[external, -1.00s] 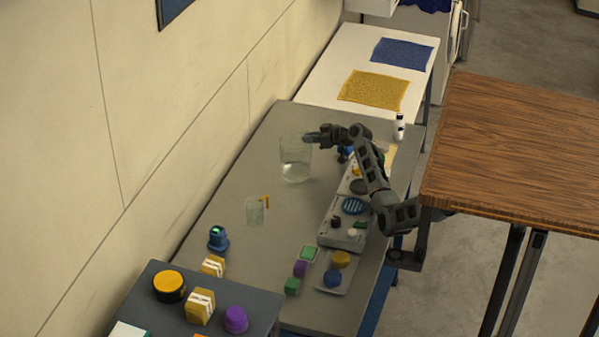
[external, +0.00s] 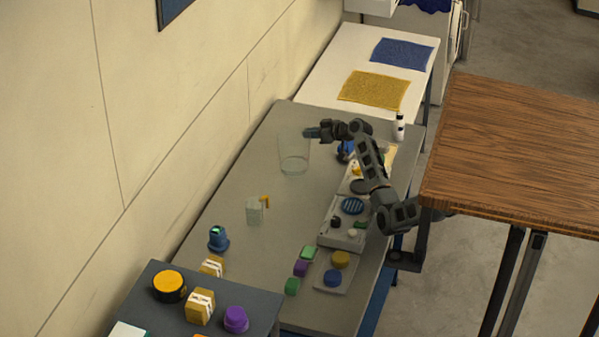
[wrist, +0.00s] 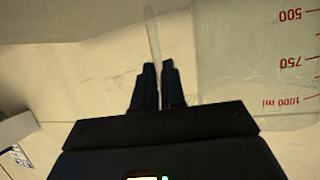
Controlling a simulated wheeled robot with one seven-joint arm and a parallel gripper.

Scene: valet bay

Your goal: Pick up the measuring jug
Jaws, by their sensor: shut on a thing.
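The measuring jug (external: 293,160) is a tall clear container near the far end of the grey table, by the wall. In the wrist view its clear wall (wrist: 240,60) with red volume marks up to 1000 ml fills the right side. My gripper (external: 308,134) is at the jug's upper right side. In the wrist view my gripper (wrist: 158,80) is shut on a thin clear strip that looks like the jug's handle. The jug looks upright and slightly above the table, but the gap under it is hard to see.
A small clear container (external: 254,212) with an orange piece stands nearer on the grey table (external: 215,200). Grey trays with coloured pieces (external: 340,235) line the right edge. The cream wall (external: 180,110) runs close on the left.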

